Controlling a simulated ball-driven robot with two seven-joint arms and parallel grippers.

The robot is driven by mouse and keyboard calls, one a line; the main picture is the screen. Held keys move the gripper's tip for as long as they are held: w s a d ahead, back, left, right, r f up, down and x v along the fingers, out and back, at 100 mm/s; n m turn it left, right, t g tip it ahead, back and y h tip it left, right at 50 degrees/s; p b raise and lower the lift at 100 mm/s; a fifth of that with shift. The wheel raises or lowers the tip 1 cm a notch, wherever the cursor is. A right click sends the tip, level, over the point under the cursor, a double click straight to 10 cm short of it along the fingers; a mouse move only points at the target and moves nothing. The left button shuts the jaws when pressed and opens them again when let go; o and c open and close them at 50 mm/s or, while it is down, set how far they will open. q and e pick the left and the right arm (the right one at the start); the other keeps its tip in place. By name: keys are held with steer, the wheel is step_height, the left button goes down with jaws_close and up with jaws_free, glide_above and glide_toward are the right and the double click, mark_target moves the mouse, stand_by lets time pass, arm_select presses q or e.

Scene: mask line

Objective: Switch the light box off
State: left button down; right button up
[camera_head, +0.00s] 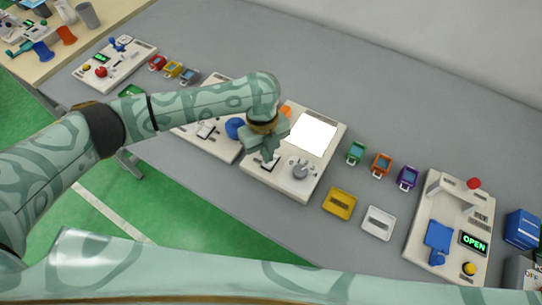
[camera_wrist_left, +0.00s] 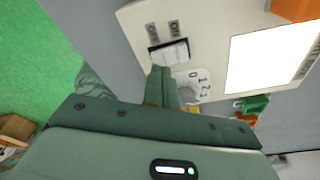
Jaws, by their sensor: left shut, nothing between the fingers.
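The light box (camera_head: 252,172) is a cream panel in the middle of the grey table, with its square window (camera_head: 311,133) glowing bright white. In the left wrist view the lit window (camera_wrist_left: 268,58) shows at the right. The box's rocker switch (camera_wrist_left: 170,52) has labels reading OFF and ON beside it. A grey knob (camera_head: 300,169) with a numbered dial sits near the switch. My left gripper (camera_head: 267,157) is shut and empty, its fingertips (camera_wrist_left: 162,70) right at the switch's edge; I cannot tell whether they touch it. My right gripper is out of view.
Another cream panel (camera_head: 221,147) stands close on the left, partly behind my left arm. To the right lie a yellow tray (camera_head: 340,203), a white tray (camera_head: 378,223) and small coloured holders. Further right is a panel with an OPEN display (camera_head: 474,243).

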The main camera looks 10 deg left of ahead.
arm_select(q)
steer(key=shift+f+b, duration=0.35)
steer(key=shift+f, duration=0.45)
stand_by(0.4)
step_height(320, 180, up, 7)
steer(key=p, duration=0.8)
steer(key=shift+r, duration=0.1)
